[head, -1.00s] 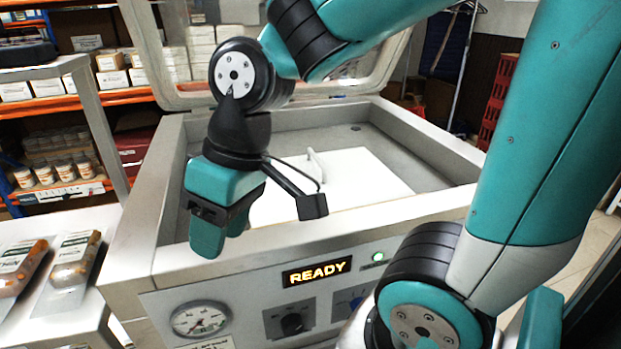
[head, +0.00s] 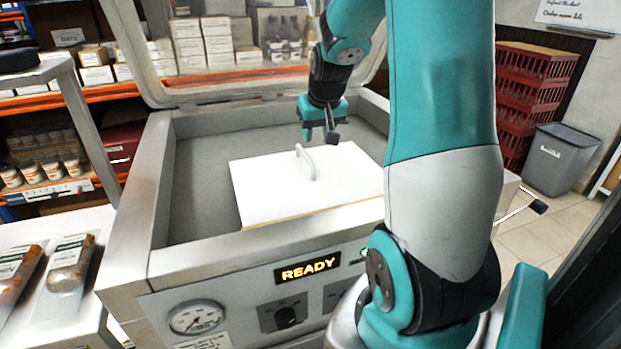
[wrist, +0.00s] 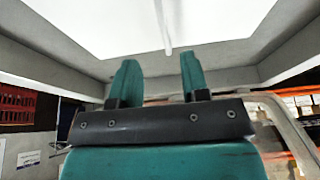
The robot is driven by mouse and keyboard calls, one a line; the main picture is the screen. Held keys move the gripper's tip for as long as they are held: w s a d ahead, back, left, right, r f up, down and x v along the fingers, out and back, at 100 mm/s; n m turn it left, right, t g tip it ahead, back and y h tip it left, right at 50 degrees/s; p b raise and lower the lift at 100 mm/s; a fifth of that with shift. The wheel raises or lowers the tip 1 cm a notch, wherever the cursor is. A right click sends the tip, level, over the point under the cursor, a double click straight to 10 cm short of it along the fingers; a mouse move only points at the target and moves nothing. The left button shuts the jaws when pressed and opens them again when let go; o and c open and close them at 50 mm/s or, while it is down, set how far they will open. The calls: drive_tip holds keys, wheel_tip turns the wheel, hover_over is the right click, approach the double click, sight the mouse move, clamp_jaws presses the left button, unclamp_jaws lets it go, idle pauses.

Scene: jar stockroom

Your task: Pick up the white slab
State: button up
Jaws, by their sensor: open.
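The white slab (head: 262,190) lies flat inside the grey chamber of the machine. A thin white arched handle (head: 307,162) stands up from its top. My gripper (head: 322,136) is above the far part of the chamber, beyond the handle and apart from it. In the wrist view, my gripper (wrist: 160,72) shows two teal fingers spread apart with nothing between them. The slab (wrist: 110,25) fills the top of that view, with the handle (wrist: 166,30) pointing toward the gap between the fingers.
The chamber rim (head: 250,243) surrounds the slab, and the raised lid (head: 240,85) stands behind. The front panel shows a READY display (head: 308,269). Packed goods (head: 70,262) lie on a side table at left. Red crates (head: 530,95) and a grey bin (head: 560,160) stand at right.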

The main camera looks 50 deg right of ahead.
sight(311, 161)
drive_tip(key=x, duration=0.5)
drive_tip(key=shift+w+f, duration=0.2)
drive_tip(key=shift+f, duration=0.2)
drive_tip(key=shift+p+x, duration=0.9)
drive_tip(key=shift+x, duration=1.85)
drive_tip(key=shift+s+a, duration=0.1)
clamp_jaws()
drive_tip(key=shift+r, duration=0.1)
